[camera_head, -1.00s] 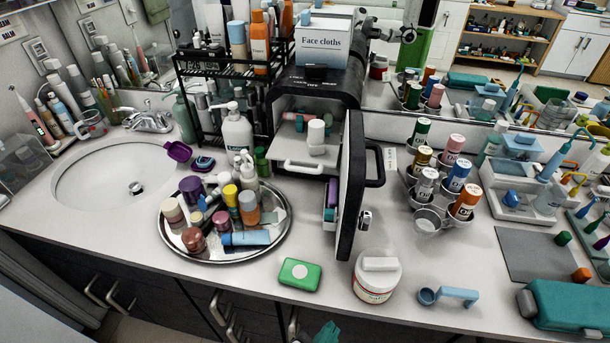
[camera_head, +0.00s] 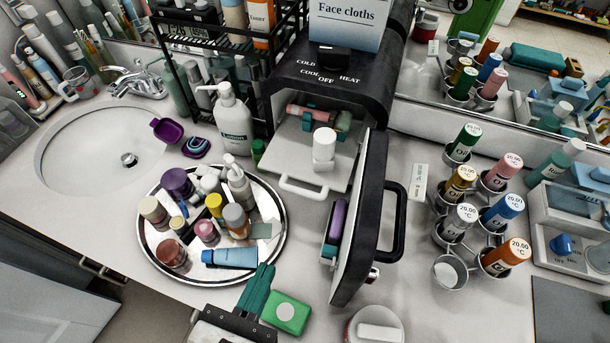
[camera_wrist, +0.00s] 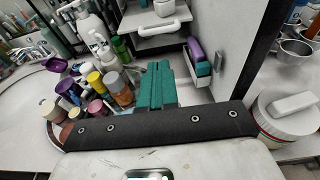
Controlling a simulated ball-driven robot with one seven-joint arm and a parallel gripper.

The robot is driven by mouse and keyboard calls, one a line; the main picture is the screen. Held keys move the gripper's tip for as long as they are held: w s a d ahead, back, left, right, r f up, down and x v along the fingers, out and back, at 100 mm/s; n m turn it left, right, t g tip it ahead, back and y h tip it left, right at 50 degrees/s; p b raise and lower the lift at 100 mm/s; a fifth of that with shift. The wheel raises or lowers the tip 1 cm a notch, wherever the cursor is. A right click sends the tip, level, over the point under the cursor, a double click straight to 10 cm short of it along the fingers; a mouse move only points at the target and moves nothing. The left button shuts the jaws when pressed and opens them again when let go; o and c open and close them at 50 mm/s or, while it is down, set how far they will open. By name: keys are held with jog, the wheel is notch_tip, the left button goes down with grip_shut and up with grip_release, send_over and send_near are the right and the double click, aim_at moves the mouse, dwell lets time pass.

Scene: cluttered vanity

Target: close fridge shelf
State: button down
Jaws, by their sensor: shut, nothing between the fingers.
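The small black fridge (camera_head: 345,75) stands on the counter with its door (camera_head: 362,215) swung open toward the front. Its white shelf (camera_head: 290,160) sticks out of the opening, with a white loop handle at the front. The shelf's handle (camera_wrist: 163,27) also shows at the top of the wrist view. My gripper (camera_head: 266,270), with teal fingers, is shut and empty, in front of and below the shelf, apart from it. In the wrist view its fingers (camera_wrist: 155,68) point toward the shelf.
A round silver tray (camera_head: 148,240) crowded with bottles and jars lies left of my gripper. A green box (camera_head: 287,313) and a white-lidded tub (camera_head: 375,326) sit by the front edge. The open door bounds the right side. A lotion bottle (camera_head: 231,125) stands left of the fridge.

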jog(key=p+x, duration=0.2)
jog(key=x, duration=1.2)
jog(key=shift+w, duration=0.2)
jog(key=shift+d, duration=0.1)
